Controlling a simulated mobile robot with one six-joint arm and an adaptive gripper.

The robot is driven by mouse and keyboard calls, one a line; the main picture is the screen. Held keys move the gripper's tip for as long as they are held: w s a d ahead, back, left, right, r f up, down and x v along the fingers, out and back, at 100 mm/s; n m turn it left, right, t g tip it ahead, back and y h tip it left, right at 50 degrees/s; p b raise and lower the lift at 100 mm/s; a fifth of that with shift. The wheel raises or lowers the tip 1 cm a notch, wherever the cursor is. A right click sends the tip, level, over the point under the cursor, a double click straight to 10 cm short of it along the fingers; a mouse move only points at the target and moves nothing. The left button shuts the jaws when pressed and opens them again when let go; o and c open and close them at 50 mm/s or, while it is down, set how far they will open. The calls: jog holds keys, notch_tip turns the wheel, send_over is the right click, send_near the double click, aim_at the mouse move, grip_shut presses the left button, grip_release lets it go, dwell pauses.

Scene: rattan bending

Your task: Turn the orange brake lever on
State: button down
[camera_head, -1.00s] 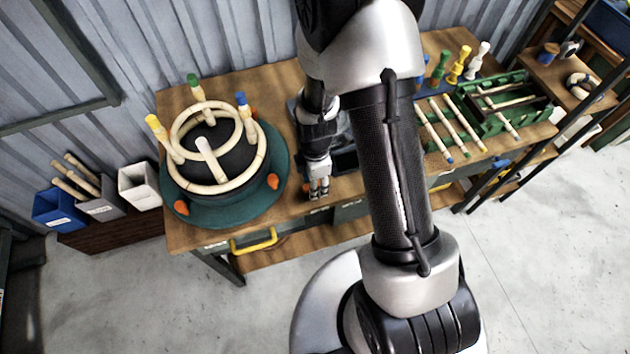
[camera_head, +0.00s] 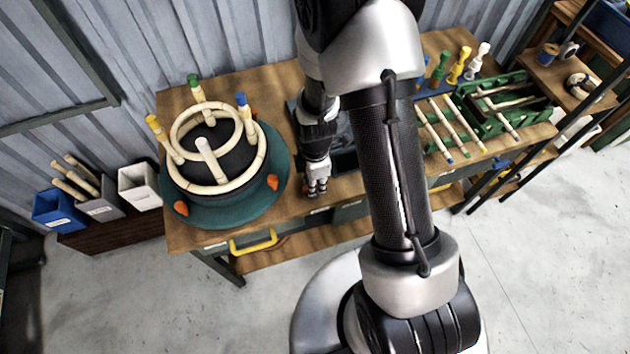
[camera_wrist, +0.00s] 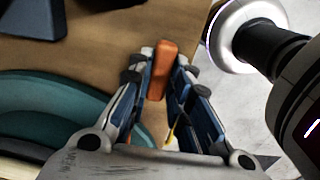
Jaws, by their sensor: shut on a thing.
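The orange brake lever (camera_wrist: 162,70) shows in the wrist view as a short rounded orange bar standing between my two fingers. My gripper (camera_wrist: 160,75) is closed around it, with one finger on each side near the tips. The lever's lower end and its mount are hidden or too dark to make out. In the head view my gripper (camera_head: 317,187) is low over the front part of the bench, right of the round teal base, and mostly hides the lever there.
The teal turntable base (camera_head: 215,215) with orange knobs carries a black form and rattan rings. Green racks with rattan sticks (camera_head: 437,130) lie at the right of the wooden bench (camera_head: 185,232). Bins stand left.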

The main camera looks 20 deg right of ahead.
jog(key=m, duration=0.8)
jog(key=shift+m, duration=0.4)
jog(key=m, duration=0.8)
jog(key=shift+m, duration=0.3)
jog(key=c, duration=1.5)
grip_release()
